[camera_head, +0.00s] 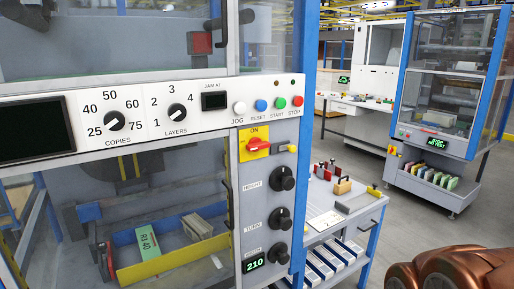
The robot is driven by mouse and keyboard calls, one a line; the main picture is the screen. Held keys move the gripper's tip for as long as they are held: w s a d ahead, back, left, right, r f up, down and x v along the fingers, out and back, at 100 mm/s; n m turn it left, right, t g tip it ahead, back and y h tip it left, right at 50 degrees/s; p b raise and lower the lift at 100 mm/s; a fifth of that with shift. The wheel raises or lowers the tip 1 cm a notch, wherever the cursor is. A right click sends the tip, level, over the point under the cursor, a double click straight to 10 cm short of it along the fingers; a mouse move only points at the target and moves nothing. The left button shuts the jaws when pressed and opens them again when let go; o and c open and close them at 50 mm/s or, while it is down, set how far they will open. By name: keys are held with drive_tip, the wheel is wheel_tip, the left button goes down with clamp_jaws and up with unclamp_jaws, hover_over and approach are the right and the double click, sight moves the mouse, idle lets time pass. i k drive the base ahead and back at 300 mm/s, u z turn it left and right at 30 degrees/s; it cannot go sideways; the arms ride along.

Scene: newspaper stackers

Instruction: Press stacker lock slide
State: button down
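The stacker's control panel (160,112) fills the left side of the view. Below its button row is a red rotary switch (257,147) on a yellow plate marked ON. Just right of that is a small grey latch (284,147) with a yellowish end, which may be the lock slide; it is too small to tell its position. A copper-coloured rounded part, apparently my arm, shows at the lower right, well away from the panel. No gripper fingers show.
Black knobs (282,178) run down the panel below the switch. A shelved cart (340,225) stands beside the machine, holding small tools. A second machine (440,130) stands at the back right. Grey floor (410,215) is open between the cart and that machine.

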sight(291, 149)
drive_tip(key=u, duration=1.85)
drive_tip(key=i, duration=0.35)
drive_tip(key=z, duration=1.25)
